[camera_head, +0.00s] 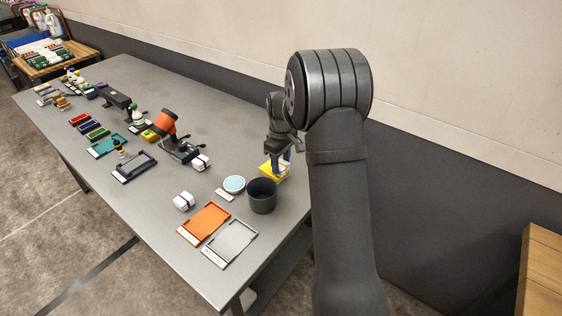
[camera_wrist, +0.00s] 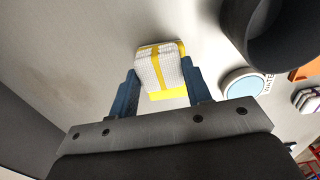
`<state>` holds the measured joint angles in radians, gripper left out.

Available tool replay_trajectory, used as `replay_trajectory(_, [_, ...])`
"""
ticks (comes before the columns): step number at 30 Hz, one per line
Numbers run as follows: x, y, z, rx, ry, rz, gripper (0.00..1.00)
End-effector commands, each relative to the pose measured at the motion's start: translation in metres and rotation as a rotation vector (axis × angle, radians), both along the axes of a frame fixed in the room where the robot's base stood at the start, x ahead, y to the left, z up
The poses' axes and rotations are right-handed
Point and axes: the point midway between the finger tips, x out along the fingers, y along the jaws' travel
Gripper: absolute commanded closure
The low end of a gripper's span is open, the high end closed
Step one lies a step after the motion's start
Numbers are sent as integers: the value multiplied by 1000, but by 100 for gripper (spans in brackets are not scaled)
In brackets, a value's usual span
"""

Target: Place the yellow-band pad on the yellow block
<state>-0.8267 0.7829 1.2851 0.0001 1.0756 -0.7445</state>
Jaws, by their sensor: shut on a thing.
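The yellow-band pad (camera_wrist: 158,67) is white and ribbed with a yellow strap, and sits between the two blue fingers of my gripper (camera_wrist: 161,88) in the wrist view. My gripper is shut on it. The yellow block (camera_wrist: 174,95) shows beneath the pad, partly covered by it. In the head view the yellow block (camera_head: 268,174) stands near the table's right edge, with my gripper (camera_head: 281,160) pointing down over it. I cannot tell whether the pad touches the block or hangs just above it.
A black cup (camera_head: 262,197) and a round blue-topped dish (camera_head: 233,184) stand close to the block. Two other white pads (camera_head: 183,201) (camera_head: 201,163) lie further left. An orange tray (camera_head: 204,222) and a grey tray (camera_head: 231,243) lie at the near end.

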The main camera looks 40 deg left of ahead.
Motion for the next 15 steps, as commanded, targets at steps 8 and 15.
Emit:
replay_trajectory(8, [0,0,-1,1,-1,0,77])
replay_trajectory(15, [0,0,-3,2,-2,0,34])
